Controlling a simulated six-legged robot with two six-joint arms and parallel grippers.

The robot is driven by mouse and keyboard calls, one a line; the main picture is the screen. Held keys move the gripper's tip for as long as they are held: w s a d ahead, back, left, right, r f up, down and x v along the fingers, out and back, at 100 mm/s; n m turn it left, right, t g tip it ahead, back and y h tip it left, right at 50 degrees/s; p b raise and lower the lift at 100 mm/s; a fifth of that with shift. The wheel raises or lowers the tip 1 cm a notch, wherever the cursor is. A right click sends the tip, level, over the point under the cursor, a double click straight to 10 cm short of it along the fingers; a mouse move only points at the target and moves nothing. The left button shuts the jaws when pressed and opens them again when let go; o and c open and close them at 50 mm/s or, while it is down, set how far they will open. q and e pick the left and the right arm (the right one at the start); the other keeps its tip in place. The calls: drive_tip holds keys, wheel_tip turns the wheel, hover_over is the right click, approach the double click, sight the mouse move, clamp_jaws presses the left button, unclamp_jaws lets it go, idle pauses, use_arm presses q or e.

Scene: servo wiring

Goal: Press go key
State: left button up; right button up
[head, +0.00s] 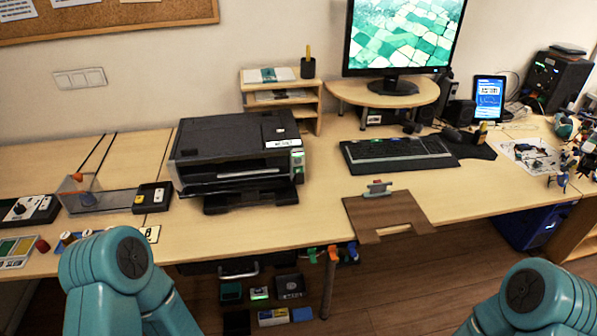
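I cannot make out a key marked "go" at this size. A small black box (152,196) with light keys or labels on top sits on the desk left of the printer. A black keyboard (398,153) lies in front of the monitor. Teal links of my two arms show at the bottom left and bottom right. Neither gripper is in view.
A black printer (240,158) stands mid-left on the desk (310,210). A clear tray (100,199) lies between the two black boxes. A brown clipboard (388,216) overhangs the front edge. Small coloured parts sit at the left front. Desk between printer and keyboard is clear.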

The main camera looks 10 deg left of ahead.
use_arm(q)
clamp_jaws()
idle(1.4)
